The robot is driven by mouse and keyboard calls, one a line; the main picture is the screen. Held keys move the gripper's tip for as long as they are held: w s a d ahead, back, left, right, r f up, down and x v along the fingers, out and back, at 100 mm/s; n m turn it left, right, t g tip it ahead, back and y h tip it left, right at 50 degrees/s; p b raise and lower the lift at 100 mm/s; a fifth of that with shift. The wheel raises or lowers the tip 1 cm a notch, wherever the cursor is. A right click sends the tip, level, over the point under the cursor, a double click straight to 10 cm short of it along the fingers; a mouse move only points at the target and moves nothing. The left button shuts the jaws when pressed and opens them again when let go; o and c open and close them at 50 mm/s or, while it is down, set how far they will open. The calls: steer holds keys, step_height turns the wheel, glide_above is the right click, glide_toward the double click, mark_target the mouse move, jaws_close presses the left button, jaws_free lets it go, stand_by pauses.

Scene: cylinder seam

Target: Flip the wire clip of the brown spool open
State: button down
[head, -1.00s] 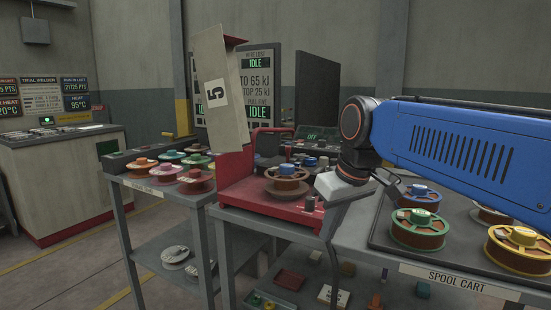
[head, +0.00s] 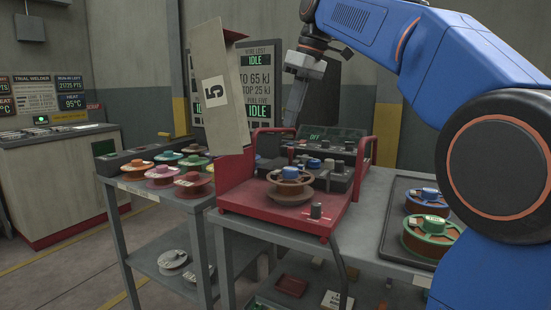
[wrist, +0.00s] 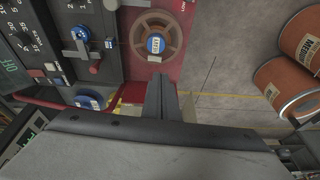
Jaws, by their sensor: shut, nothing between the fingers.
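A brown spool (head: 290,186) with a blue hub sits on the red-based machine (head: 265,213), above a wider brown disc. The wrist view shows a brown spool (wrist: 171,28) from above, with a label on its blue hub. I cannot make out its wire clip in either view. My gripper (head: 291,123) points down, raised above the back of the machine in the head view. In the wrist view the gripper fingers (wrist: 161,80) are together and empty, with their tips just below the spool in the picture. The fingers look apart from it.
A control panel with knobs (head: 330,150) is behind the spool.

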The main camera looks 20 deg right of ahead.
steer(key=shift+w+a+r+n, duration=0.1)
steer(key=shift+w+r+n, duration=0.2)
steer(key=shift+w+r, duration=0.6)
steer(key=shift+f, duration=0.2)
glide_above(277, 172)
steer(key=f, duration=1.2)
steer(key=shift+w, duration=0.2)
steer(key=shift+f, duration=0.7)
